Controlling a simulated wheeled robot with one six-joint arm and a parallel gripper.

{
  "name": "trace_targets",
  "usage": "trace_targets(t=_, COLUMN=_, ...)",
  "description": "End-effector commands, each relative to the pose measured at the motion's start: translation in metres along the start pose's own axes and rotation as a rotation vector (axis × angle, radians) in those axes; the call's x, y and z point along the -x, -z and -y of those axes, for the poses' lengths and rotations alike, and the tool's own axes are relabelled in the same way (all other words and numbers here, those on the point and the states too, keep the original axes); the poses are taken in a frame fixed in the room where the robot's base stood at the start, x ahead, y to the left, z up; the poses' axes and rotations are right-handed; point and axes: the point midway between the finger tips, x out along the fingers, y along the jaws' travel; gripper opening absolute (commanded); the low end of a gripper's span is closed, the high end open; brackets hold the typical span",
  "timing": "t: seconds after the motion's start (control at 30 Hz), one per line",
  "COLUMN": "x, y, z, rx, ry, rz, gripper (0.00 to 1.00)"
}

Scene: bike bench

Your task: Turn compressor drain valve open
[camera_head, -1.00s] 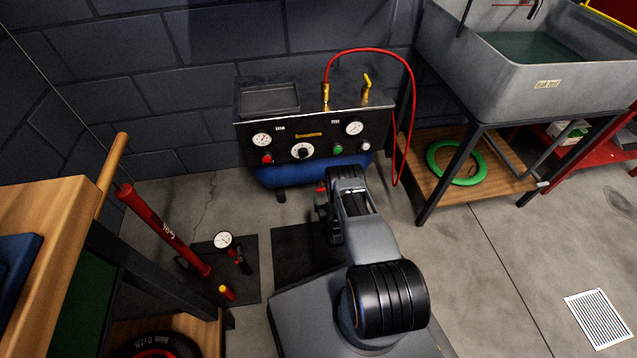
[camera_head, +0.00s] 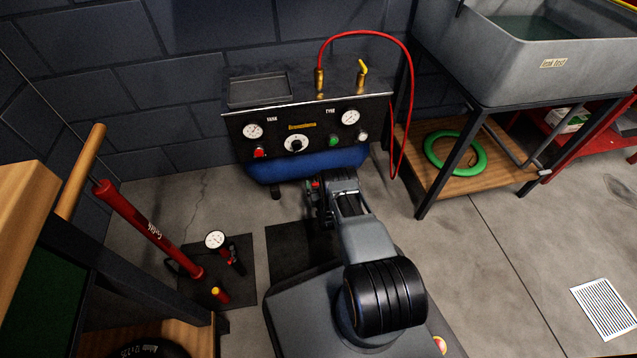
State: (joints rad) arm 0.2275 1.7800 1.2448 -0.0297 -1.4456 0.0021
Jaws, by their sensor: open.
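The compressor has a black front panel (camera_head: 282,119) with gauges and knobs above a blue tank (camera_head: 285,169), against the back wall. My arm reaches toward the tank's lower front. My gripper (camera_head: 318,201) is at the arm's far end, just in front of and below the tank. It is open, though its fingers are small and partly hidden by my own arm links. A small red part (camera_head: 315,185) shows beside the gripper under the tank; I cannot tell whether it is the drain valve's handle. No other sign of the valve is clear, and contact cannot be judged.
A red hose (camera_head: 411,95) loops down at the compressor's right. A sink stand (camera_head: 437,172) with a green coil (camera_head: 437,153) on its shelf is to the right. A red pump (camera_head: 150,232) and a workbench (camera_head: 22,205) are at the left. Floor at right is mostly clear.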

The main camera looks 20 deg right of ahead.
Motion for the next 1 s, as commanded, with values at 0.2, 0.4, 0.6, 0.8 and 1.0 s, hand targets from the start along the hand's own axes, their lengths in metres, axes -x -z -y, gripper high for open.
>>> trace_targets(t=0.2, x=-0.018, y=-0.001, z=-0.001, rx=0.0, ry=-0.002, rz=0.0, gripper=0.92)
trace_targets(t=0.4, x=-0.023, y=0.0, z=-0.001, rx=0.0, ry=-0.002, rz=0.0, gripper=0.92)
trace_targets(t=0.6, x=-0.023, y=0.0, z=-0.001, rx=0.0, ry=-0.002, rz=0.001, gripper=0.92)
trace_targets(t=0.8, x=-0.022, y=0.0, z=-0.001, rx=0.0, ry=-0.002, rz=0.001, gripper=0.72)
trace_targets(t=1.0, x=-0.022, y=0.0, z=-0.001, rx=0.0, ry=-0.002, rz=0.001, gripper=0.53)
